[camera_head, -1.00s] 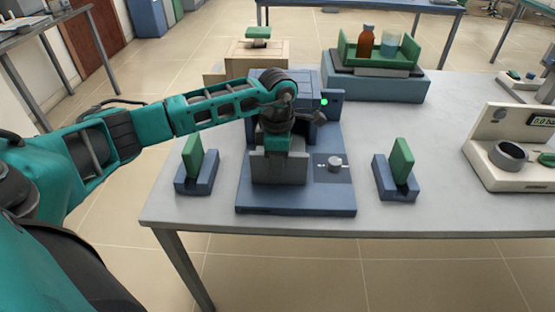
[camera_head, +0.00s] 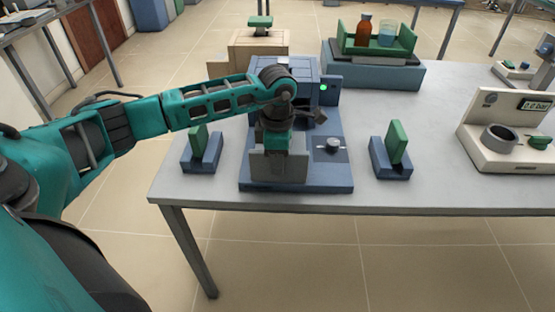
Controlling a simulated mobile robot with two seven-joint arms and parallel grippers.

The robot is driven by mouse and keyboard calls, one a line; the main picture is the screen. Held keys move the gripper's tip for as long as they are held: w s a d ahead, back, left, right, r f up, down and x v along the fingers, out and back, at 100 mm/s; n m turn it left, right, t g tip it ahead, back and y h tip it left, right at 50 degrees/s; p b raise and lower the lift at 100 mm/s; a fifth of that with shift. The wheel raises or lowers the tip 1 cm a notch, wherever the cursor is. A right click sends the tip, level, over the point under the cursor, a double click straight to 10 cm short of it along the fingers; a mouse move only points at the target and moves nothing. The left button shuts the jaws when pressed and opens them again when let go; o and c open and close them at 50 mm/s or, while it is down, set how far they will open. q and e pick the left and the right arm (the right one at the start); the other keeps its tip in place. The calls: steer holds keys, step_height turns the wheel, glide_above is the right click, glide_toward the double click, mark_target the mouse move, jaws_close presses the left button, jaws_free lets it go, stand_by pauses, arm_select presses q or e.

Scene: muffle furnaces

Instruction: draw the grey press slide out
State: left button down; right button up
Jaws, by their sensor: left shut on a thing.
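The blue press (camera_head: 318,180) stands near the front edge of the grey table, with a dial and a lit green lamp on its right side. The grey press slide (camera_head: 268,172) is at the front left of the press. My left gripper (camera_head: 277,146) reaches down over the slide from behind and above. It is shut on the slide's upper part; the fingertips are partly hidden by the wrist and the slide. My right gripper is not in view.
Blue holders with green plates stand left (camera_head: 201,155) and right (camera_head: 392,158) of the press. A beige device (camera_head: 508,155) with a display is at the right. A green tray (camera_head: 407,42) with bottles sits on a blue block behind. The table front (camera_head: 300,200) is narrow.

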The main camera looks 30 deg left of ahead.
arm_select(q)
steer(key=shift+s+d+f, duration=0.1)
steer(key=shift+s+d, duration=0.05)
steer(key=shift+s, duration=0.05)
steer(key=c, duration=1.1)
jaws_free()
steer(key=shift+s, duration=0.1)
steer(key=shift+r, duration=0.5)
step_height(320, 180, up, 12)
steer(key=shift+r, duration=0.1)
